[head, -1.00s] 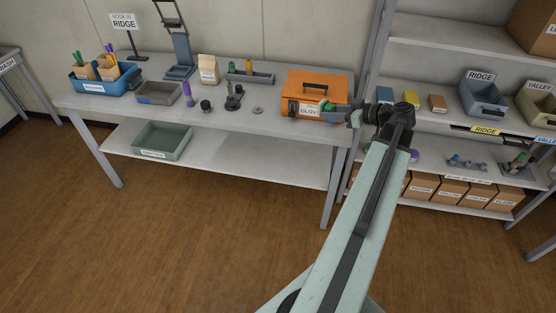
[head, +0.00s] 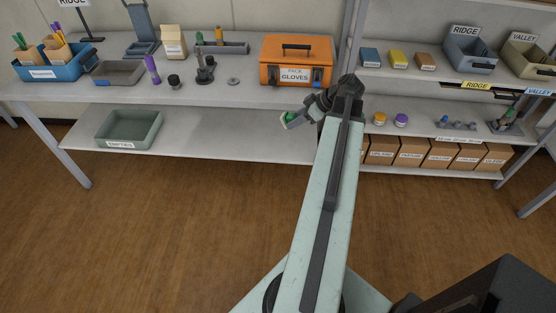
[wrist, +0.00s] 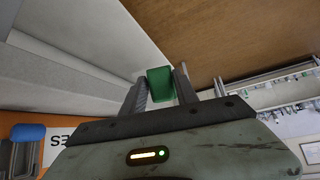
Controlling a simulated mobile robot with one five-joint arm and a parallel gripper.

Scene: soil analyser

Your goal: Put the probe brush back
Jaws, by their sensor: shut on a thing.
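My gripper (head: 303,113) is in front of the table's front edge, below the orange case. It is shut on a small green piece (head: 291,117), which also shows between the two fingers in the wrist view (wrist: 160,85). The piece may be the probe brush; only its green part shows clearly, and I cannot make out bristles. A rack (head: 222,48) at the back of the table holds a green-topped and an orange-topped thing.
The orange glove case (head: 296,62) sits at the table's right end. A dark stand (head: 205,72), a purple tube (head: 152,69), a grey tray (head: 118,73) and a blue caddy (head: 55,70) stand leftward. An empties bin (head: 128,128) is on the lower shelf, otherwise largely bare.

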